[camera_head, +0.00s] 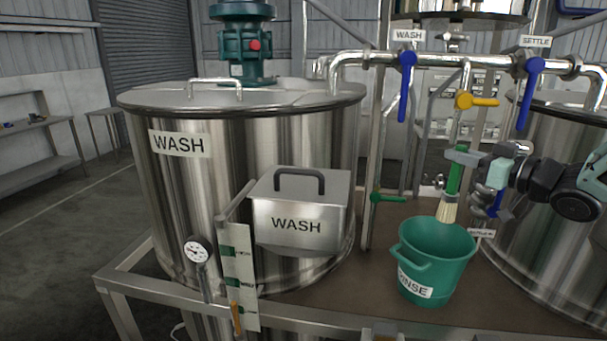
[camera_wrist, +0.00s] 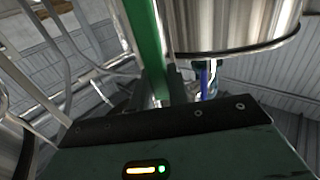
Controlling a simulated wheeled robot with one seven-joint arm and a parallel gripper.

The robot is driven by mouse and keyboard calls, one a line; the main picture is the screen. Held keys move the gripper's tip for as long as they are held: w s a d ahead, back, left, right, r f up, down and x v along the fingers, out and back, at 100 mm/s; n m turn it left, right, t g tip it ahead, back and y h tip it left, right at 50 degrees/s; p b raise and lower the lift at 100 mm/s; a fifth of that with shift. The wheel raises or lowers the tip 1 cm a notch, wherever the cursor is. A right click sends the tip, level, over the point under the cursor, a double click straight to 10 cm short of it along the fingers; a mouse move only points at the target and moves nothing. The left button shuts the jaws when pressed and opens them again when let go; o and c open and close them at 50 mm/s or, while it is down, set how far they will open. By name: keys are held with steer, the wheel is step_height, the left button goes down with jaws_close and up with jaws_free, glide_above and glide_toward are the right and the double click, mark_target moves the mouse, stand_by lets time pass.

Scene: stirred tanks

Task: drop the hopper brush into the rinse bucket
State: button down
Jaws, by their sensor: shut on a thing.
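The hopper brush (camera_head: 447,211) has a green handle and pale bristles. It hangs roughly upright, bristles down, over the rinse bucket. My gripper (camera_head: 458,158) is shut on the brush's green handle. The handle also shows in the wrist view (camera_wrist: 146,45), running up between the fingers. The rinse bucket (camera_head: 432,261) is green, with a side handle and a white "RINSE" label. It stands upright on the brown deck below my gripper. The bristle tips are at the height of the bucket's far rim in the picture; I cannot tell whether they are inside it.
The steel WASH tank (camera_head: 180,190) with its boxy hopper (camera_head: 300,210) stands left of the bucket. Another steel tank (camera_head: 550,200) is close on the right. Pipes with blue valve handles (camera_head: 406,85) and a yellow one (camera_head: 477,101) run above. A green valve handle (camera_head: 388,198) is behind the bucket.

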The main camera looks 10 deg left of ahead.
mark_target(455, 131)
steer(key=f+b, duration=0.1)
steer(key=w+f+b, duration=0.1)
steer(key=f, duration=0.1)
steer(key=w+f+b, duration=0.1)
steer(key=f, duration=0.1)
steer(key=shift+d, duration=0.35)
steer(key=shift+s+f, duration=0.15)
steer(key=shift+f, duration=0.25)
steer(key=c, duration=1.3)
jaws_free()
steer(key=shift+o, duration=0.2)
steer(key=shift+r, duration=0.1)
step_height(455, 131, up, 10)
steer(key=b, duration=0.3)
steer(key=shift+s, duration=0.1)
